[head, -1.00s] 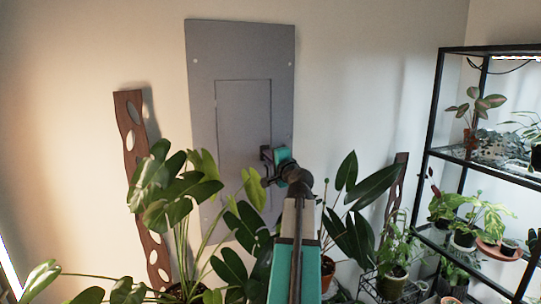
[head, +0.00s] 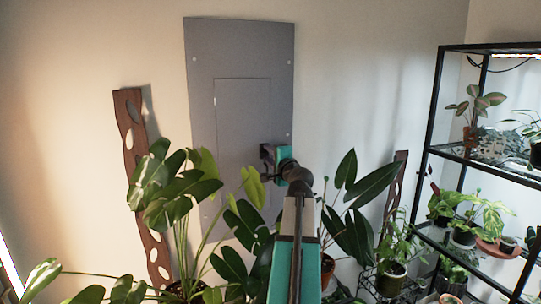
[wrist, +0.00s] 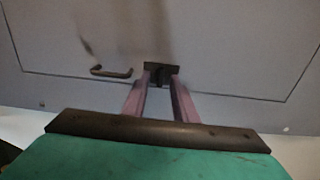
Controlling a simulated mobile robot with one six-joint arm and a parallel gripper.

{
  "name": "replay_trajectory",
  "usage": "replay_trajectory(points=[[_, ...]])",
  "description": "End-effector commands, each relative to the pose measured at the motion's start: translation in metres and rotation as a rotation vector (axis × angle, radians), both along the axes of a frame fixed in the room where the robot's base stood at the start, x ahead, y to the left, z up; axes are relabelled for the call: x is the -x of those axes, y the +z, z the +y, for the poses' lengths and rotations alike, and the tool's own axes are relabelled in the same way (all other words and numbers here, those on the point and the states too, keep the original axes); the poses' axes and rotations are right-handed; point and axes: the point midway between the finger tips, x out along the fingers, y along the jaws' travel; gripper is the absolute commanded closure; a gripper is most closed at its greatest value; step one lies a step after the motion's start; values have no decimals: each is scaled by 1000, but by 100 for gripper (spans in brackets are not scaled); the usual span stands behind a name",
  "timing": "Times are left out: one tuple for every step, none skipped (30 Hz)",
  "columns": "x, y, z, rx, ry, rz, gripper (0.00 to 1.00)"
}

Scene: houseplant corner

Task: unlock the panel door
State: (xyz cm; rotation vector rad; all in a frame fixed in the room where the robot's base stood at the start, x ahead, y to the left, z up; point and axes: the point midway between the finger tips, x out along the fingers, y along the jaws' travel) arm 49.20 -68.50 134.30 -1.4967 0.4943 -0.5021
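The grey panel door (head: 235,120) is shut flat in its grey frame on the wall. In the wrist view the door (wrist: 230,35) fills the upper part, with a small black latch (wrist: 160,73) near its edge. My gripper (wrist: 160,78) is at the latch, one finger on each side of it; the fingers are apart, and I cannot see clear contact. In the head view my gripper (head: 267,163) is at the door's right edge, and its green body and wrist hide the latch. A dark pull handle (wrist: 111,71) is left of the latch.
Leafy plants (head: 180,185) stand in front of the panel's lower part, close around my arm. Another large-leaved plant (head: 360,195) is right of it. A black shelf rack (head: 430,130) with potted plants stands at the right. The wall above is clear.

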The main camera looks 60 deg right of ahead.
Motion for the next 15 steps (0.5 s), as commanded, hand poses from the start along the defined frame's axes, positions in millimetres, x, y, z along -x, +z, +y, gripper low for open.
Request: replay_trajectory(points=[[0,0,0,0,1,0,74],[0,0,0,0,1,0,74],[0,0,0,0,1,0,74],[0,0,0,0,1,0,74],[0,0,0,1,1,1,74],[0,0,1,1,1,1,74],[0,0,1,1,1,1,74],[1,0,1,1,1,1,74],[2,0,2,1,1,1,74],[3,0,3,1,1,1,74],[4,0,4,1,1,1,74],[6,0,6,1,1,1,74],[7,-1,7,1,1,0,74],[9,-1,8,1,1,0,74],[12,-1,10,1,1,0,74]])
